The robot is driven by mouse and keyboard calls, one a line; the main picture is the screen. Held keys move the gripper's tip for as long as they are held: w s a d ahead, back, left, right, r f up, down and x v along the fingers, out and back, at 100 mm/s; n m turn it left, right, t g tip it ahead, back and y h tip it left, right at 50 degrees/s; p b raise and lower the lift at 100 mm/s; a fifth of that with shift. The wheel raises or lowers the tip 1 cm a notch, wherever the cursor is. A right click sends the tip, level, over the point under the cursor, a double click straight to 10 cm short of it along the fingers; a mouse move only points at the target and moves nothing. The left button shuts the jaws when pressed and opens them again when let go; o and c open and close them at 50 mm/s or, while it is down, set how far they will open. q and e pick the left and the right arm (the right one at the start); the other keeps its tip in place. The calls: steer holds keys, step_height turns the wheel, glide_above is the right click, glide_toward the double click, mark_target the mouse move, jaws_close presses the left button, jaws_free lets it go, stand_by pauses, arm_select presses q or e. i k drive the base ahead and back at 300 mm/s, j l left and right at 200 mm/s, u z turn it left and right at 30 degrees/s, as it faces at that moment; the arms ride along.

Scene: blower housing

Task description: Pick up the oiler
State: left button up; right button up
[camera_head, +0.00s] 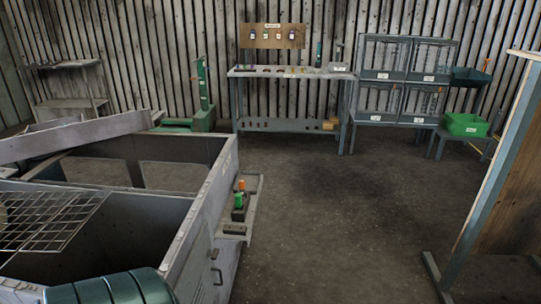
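I cannot pick out the oiler for certain. A small green item with an orange top (239,204) stands upright on the narrow side shelf (254,190) on the outside of the large grey metal housing. Another small orange-topped item (241,186) is just behind it. On the far workbench (290,72) stand several small items, too small to identify, including a tall dark teal one (318,54) near its right end.
The open grey housing (215,205) fills the left, with a wire grid (45,215) and a ribbed teal part (110,288) at the bottom. A panel stands right. The middle floor is clear.

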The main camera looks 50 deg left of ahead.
mark_target(241, 183)
steer(key=i+u, duration=0.25)
steer(key=i+l+u, duration=0.15)
steer(key=i+u, duration=0.8)
steer(key=u, duration=0.25)
steer(key=i+l+u, duration=0.2)
steer(key=i+u, duration=0.25)
steer(key=i+l+u, duration=0.1)
steer(key=i+u, duration=0.15)
steer(key=u, duration=0.15)
steer(key=i+l+u, duration=0.15)
steer(key=u, duration=0.2)
steer(key=i+l+u, duration=0.25)
steer(key=u, duration=0.15)
steer(key=i+l+u, duration=0.15)
steer(key=l+u, duration=0.25)
steer(key=i+l+u, duration=0.2)
steer(key=l+u, duration=0.2)
steer(key=i+l, duration=0.05)
steer(key=l, duration=0.1)
